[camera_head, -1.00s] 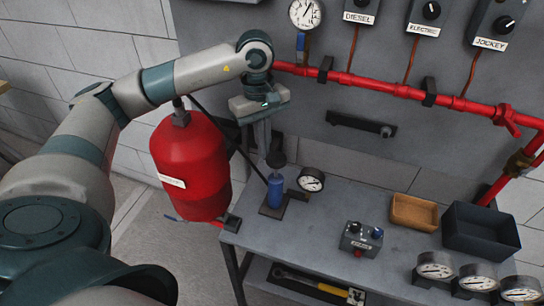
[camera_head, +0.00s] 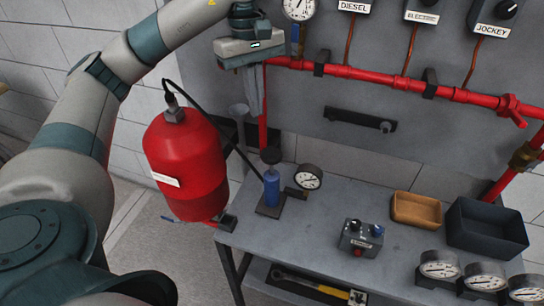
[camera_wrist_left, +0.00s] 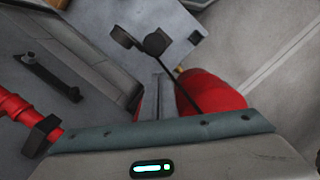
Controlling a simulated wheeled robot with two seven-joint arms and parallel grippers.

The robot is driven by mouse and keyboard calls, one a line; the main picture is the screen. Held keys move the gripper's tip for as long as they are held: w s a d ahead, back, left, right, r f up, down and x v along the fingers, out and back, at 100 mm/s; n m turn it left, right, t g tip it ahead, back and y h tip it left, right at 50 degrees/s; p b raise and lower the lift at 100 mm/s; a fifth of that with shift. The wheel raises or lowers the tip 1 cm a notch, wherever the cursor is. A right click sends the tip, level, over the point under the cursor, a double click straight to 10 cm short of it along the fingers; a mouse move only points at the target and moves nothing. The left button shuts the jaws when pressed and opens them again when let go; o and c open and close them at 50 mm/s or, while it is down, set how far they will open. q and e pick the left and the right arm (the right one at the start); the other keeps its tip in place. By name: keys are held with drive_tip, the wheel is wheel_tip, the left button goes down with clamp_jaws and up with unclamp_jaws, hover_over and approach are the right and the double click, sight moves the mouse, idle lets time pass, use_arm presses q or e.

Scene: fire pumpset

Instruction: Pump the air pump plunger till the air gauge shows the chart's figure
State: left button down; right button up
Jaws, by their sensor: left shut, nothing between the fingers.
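The air pump (camera_head: 271,188) is a small blue cylinder on a dark base at the bench's left end. Its dark plunger knob (camera_head: 270,155) sits low, close above the cylinder. The air gauge (camera_head: 309,177) is joined to the pump's right side; its reading is too small to tell. My left gripper (camera_head: 254,112) is shut and empty, pointing down, above and apart from the knob. In the left wrist view, the knob (camera_wrist_left: 155,43) lies beyond the fingers (camera_wrist_left: 158,95). My right gripper is not in view. I cannot make out a chart.
A red tank (camera_head: 188,165) hangs left of the bench, with a black hose to the pump. A red pipe (camera_head: 385,80) crosses the panel behind. A control box (camera_head: 361,238), a tan tray (camera_head: 417,209) and a dark bin (camera_head: 486,228) stand to the right.

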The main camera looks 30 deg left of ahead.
use_arm(q)
wheel_tip(320, 180, up, 7)
drive_tip(key=a, duration=0.1)
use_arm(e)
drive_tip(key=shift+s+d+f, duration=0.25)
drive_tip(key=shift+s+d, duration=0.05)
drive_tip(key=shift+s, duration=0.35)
use_arm(q)
drive_tip(key=shift+f, duration=0.1)
idle(0.5)
